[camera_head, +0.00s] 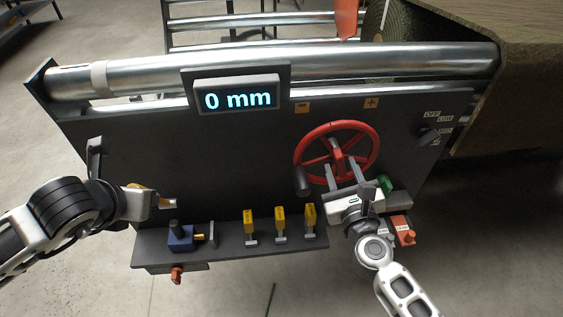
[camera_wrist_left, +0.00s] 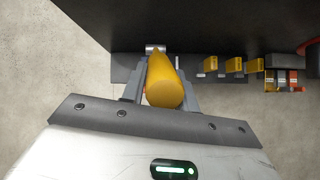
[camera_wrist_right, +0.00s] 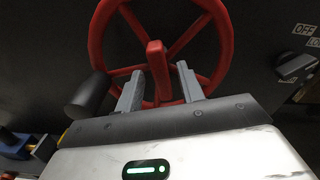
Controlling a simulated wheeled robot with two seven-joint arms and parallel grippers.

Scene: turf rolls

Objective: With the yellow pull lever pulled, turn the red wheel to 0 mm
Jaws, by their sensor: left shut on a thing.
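The red wheel (camera_head: 322,132) is on the dark panel, and it fills the upper part of the right wrist view (camera_wrist_right: 102,35). My right gripper (camera_head: 341,172) is open in front of the wheel. Its fingers (camera_wrist_right: 158,88) stand on either side of a red upright piece at the wheel's middle, with gaps showing on both sides. My left gripper (camera_wrist_left: 160,92) is shut on the yellow pull lever (camera_wrist_left: 165,85) at the panel's left; the head view shows little of the lever. The display (camera_head: 238,95) reads 0 mm.
A dark handle (camera_head: 302,181) sticks out at the wheel's lower left. Several yellow-topped pieces (camera_head: 280,219) and a blue block (camera_head: 181,236) stand on the lower ledge. A dark selector knob (camera_head: 428,134) is at the right. A metal roller (camera_head: 300,63) runs above the panel.

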